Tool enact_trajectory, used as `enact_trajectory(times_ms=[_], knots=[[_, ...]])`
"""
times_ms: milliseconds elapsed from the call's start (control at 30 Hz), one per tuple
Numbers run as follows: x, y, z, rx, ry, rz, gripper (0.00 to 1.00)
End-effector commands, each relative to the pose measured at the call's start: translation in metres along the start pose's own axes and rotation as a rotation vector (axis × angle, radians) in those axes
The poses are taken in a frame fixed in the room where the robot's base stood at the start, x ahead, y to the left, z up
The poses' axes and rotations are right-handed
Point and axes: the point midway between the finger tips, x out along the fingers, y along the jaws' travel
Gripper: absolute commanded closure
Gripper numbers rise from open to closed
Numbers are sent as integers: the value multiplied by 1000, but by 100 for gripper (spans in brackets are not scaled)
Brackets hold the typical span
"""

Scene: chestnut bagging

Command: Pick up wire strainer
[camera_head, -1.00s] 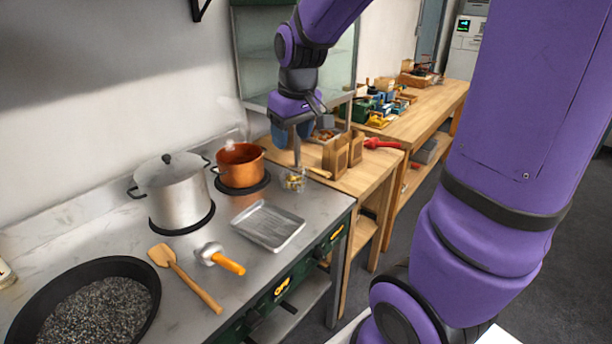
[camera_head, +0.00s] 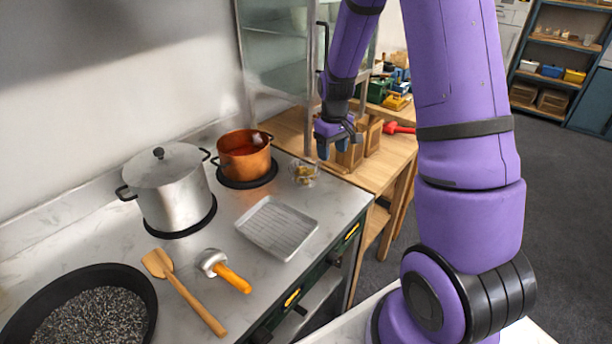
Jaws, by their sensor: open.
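A short tool with a round metallic head and an orange wooden handle (camera_head: 232,277) lies on the steel stovetop. It is the nearest match to a wire strainer, but its mesh is too small to make out.
A wooden spatula (camera_head: 182,290), black pan of dark gravel (camera_head: 140,285), lidded pot (camera_head: 172,195), copper pot (camera_head: 244,160), metal tray (camera_head: 279,228) and small glass bowl (camera_head: 304,173) crowd the stovetop (camera_head: 222,222). A red-handled item (camera_head: 400,128) lies on the wooden table (camera_head: 378,175).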

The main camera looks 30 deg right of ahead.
Motion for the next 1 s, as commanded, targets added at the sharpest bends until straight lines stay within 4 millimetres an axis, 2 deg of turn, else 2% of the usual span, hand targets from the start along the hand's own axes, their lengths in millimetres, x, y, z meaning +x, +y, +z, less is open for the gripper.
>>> enact_trajectory(times_ms=[100,367,667,1000], knots=[[16,0,0,0,-2,-1,43],[33,0,0,1,-2,-1,43],[71,0,-2,1,-1,-1,43],[76,0,-2,0,1,0,43]])
